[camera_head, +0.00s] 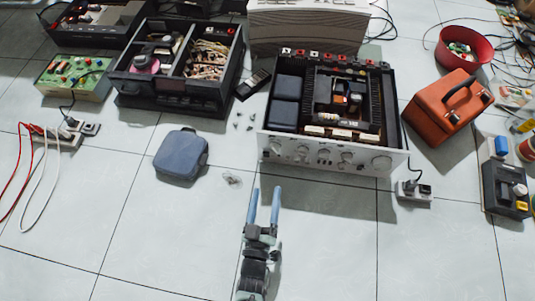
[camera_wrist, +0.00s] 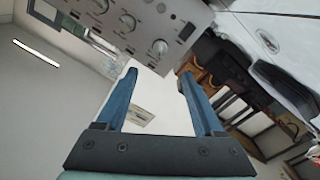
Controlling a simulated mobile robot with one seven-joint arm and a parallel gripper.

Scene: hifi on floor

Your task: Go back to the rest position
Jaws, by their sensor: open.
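My gripper (camera_head: 265,205) is open, with two blue fingers apart and nothing between them in the head view. It points toward the front of an opened hi-fi amplifier (camera_head: 330,155), a little short of its silver front panel and left of its middle. In the wrist view the gripper (camera_wrist: 156,90) is also open and empty. The silver panel with its knobs (camera_wrist: 140,25) shows beyond the fingertips at the top. The picture there is tilted.
A blue-grey case (camera_head: 181,155) lies left of my gripper. An orange toolbox (camera_head: 447,108) and a power socket block (camera_head: 413,191) are on the right. A black parts box (camera_head: 178,65) stands at the back left. Red and white cables (camera_head: 30,165) lie far left. The front floor tiles are clear.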

